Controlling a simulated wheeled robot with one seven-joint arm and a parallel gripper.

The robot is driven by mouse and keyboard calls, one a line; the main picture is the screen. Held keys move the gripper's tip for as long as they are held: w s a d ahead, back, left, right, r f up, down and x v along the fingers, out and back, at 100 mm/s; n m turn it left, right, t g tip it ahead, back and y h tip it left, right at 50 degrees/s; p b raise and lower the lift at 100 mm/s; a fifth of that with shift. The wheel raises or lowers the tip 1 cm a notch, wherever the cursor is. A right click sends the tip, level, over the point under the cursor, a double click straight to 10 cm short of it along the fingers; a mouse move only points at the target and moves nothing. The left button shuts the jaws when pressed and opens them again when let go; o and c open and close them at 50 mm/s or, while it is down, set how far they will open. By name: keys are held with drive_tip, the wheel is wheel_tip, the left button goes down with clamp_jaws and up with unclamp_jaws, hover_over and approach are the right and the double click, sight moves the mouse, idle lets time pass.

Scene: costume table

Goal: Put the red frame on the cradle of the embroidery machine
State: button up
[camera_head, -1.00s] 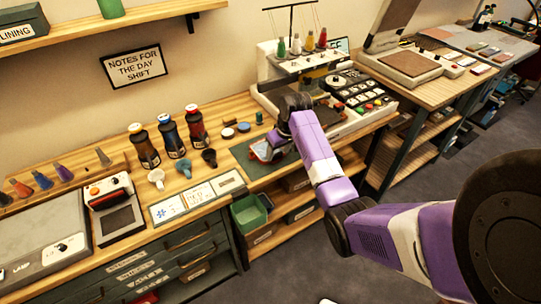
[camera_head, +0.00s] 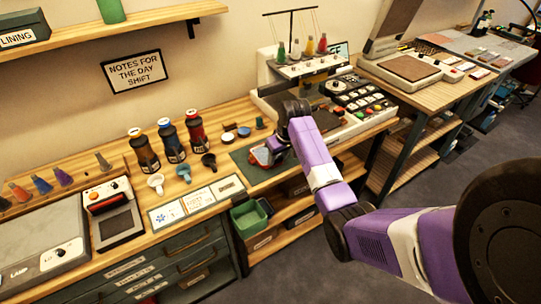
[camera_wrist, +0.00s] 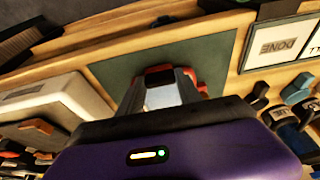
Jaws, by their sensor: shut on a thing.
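The red frame (camera_head: 259,156) shows in the head view at the left of my gripper (camera_head: 276,148), low over the dark green mat (camera_head: 245,166). My gripper is shut on the red frame. In the wrist view red parts of the frame (camera_wrist: 159,69) show beyond and beside my gripper's fingers (camera_wrist: 162,88); the rest of it is hidden. The embroidery machine (camera_head: 279,69) stands behind and to the right, with thread spools on top and a panel of coloured buttons. My arm covers part of it, and I cannot make out its cradle.
A green bin (camera_head: 247,217) sits on the shelf below. Small round pads (camera_head: 243,132) lie behind the mat.

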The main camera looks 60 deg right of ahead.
drive_tip(key=shift+r+p, duration=2.2)
drive_tip(key=shift+r, duration=0.15)
